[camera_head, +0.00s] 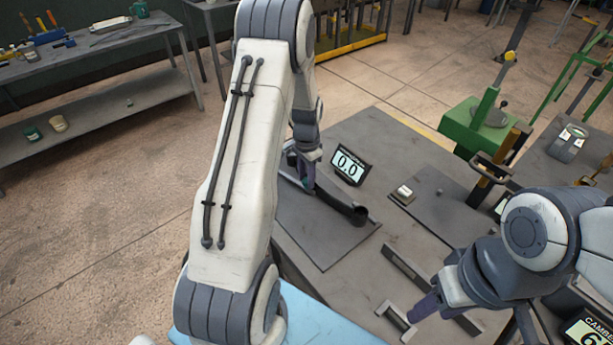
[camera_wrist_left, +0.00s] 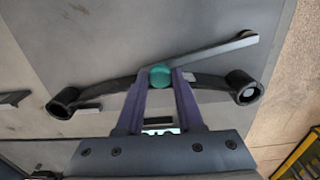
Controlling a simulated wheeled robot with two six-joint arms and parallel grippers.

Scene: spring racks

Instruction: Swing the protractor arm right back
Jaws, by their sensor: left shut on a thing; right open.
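My left gripper (camera_head: 306,172) is shut on a round teal knob (camera_wrist_left: 160,75), seen between its purple fingers in the left wrist view. A small display (camera_head: 349,165) reads 0.0. My right gripper (camera_head: 424,306) is open at the lower right, apart from these things.
A small block with a white top (camera_head: 404,193) sits on a second dark plate (camera_head: 440,212). Flat dark bars (camera_head: 406,268) lie on the table's near right part. A green machine (camera_head: 485,122) stands beyond. The front of the grey plate is bare.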

